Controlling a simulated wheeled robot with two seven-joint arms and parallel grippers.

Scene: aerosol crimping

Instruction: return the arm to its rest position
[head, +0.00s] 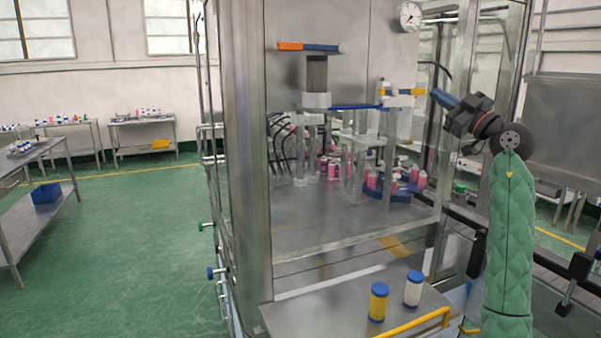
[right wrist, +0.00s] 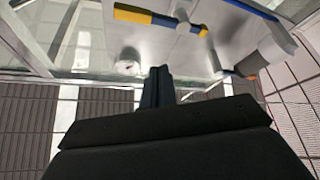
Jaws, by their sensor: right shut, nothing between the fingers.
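My right arm, in a green quilted sleeve, stands up at the right of the head view. Its dark right gripper (head: 442,98) is raised and points left, beside the crimping machine's open side. The fingertips lie close to a yellow and blue handle (head: 402,91) on the machine; whether they touch it I cannot tell. In the right wrist view the two dark fingers (right wrist: 158,75) are together and empty. The yellow and blue bar (right wrist: 160,18) shows beyond them there. My left gripper is in neither view.
The steel machine frame (head: 243,170) fills the middle. Inside are pink cans (head: 372,180) on a blue carrier. A yellow jar (head: 378,302) and a white jar (head: 413,289) with blue lids stand on the front shelf (head: 330,315), near a yellow rail (head: 415,322). Green floor at left is clear.

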